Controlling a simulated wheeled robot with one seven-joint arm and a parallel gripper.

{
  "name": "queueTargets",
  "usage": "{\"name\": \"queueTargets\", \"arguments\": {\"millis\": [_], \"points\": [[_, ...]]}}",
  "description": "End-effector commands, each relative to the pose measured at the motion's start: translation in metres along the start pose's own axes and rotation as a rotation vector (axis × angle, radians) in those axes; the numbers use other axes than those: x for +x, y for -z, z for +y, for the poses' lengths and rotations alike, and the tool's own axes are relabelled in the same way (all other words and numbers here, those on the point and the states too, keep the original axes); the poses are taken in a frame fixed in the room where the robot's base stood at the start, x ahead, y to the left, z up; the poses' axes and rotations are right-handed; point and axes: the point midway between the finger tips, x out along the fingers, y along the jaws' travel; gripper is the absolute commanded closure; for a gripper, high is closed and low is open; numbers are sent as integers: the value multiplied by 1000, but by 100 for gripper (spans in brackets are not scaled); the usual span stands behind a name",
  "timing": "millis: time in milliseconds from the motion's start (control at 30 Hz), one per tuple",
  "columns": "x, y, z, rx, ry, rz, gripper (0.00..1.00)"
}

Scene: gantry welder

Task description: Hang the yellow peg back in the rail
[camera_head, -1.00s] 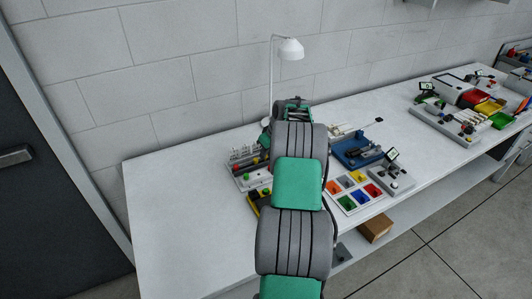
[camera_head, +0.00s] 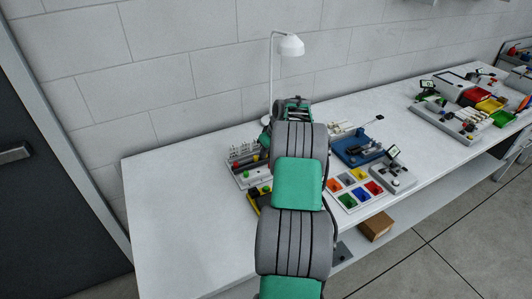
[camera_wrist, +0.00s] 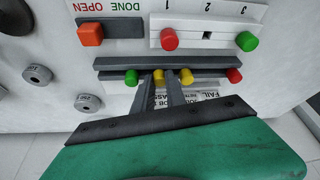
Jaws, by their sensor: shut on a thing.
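In the wrist view my gripper (camera_wrist: 160,82) is shut on a yellow peg (camera_wrist: 158,76), with one dark finger on each side of it. The peg is in line with the other pegs along a dark grey rail (camera_wrist: 205,62). I cannot tell whether it is seated or only held in front of the rail. A second yellow peg (camera_wrist: 186,76) is just right of the fingers. A green peg (camera_wrist: 131,77) is to the left and a red peg (camera_wrist: 234,75) to the right.
A light block (camera_wrist: 188,36) numbered 1 to 3 carries a red peg (camera_wrist: 169,39), an empty square hole (camera_wrist: 207,36) and a green peg (camera_wrist: 246,40). An orange block (camera_wrist: 90,34) is beside it. A lamp (camera_head: 290,46) stands behind my arm. The bench's left part (camera_head: 185,210) is clear.

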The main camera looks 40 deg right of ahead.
Motion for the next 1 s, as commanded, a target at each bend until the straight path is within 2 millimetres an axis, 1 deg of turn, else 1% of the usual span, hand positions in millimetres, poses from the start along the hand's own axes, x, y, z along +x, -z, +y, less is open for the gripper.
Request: {"name": "queueTargets", "arguments": {"millis": [33, 333, 633, 667, 767, 800, 833, 900, 967, 1000], "points": [[0, 0, 0, 0, 0, 0, 82], [0, 0, 0, 0, 0, 0, 58], [-2, 1, 0, 0, 0, 0, 58], [-5, 2, 0, -1, 0, 0, 58], [-22, 10, 0, -1, -1, 1, 58], [-31, 13, 0, -1, -1, 1, 58], [-34, 14, 0, 0, 1, -1, 58], [-49, 21, 0, -1, -1, 2, 58], [-58, 25, 1, -1, -2, 2, 58], [-65, 28, 1, -1, -2, 1, 58]]}}
